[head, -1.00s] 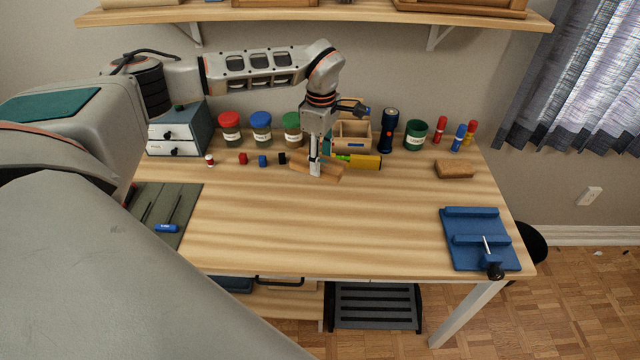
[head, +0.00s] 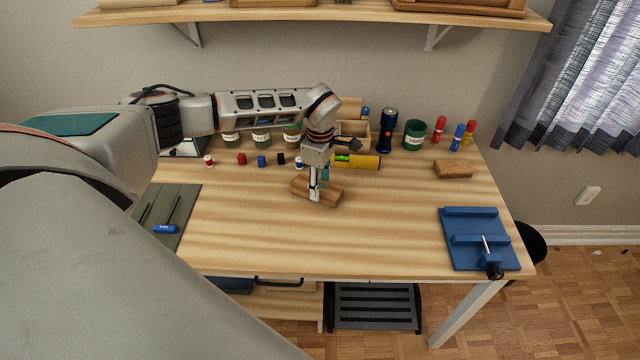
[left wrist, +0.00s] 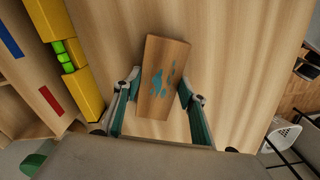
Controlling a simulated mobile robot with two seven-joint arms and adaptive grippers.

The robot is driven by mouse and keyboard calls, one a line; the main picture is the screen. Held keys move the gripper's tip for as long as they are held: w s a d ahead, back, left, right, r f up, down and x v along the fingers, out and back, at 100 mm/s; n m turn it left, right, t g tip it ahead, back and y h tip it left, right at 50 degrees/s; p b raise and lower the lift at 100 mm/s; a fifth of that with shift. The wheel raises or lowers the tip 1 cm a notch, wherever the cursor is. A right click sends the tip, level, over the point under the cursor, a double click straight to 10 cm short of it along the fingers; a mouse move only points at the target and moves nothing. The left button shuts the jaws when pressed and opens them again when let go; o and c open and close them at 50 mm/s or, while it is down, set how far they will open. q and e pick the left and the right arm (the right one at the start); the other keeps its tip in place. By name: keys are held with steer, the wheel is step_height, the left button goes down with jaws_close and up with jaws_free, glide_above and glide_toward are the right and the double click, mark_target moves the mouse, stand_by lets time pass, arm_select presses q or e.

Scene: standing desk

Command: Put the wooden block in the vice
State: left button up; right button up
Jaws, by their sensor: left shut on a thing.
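The wooden block (head: 329,193) is a brown bar near the middle of the desk in the head view. My left gripper (head: 315,195) points down and is shut on it around its middle. In the left wrist view the block (left wrist: 163,80) sits between the two fingers of my left gripper (left wrist: 160,105), with a teal print on its face. I cannot tell how far the block is above the desk. The blue vice (head: 466,227) lies at the desk's front right, its screw handle toward the front edge. My right gripper is not in view.
A yellow tool (head: 365,162) and a row of small spools lie behind the block. Jars, a dark flashlight (head: 388,130) and markers stand at the back. A brown brick-like block (head: 453,169) lies behind the vice. The desk (head: 390,220) between gripper and vice is clear.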

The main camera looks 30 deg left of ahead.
arm_select(q)
steer(key=shift+f, duration=0.1)
steer(key=o, duration=0.8)
steer(key=shift+f, duration=0.1)
steer(key=o, duration=0.4)
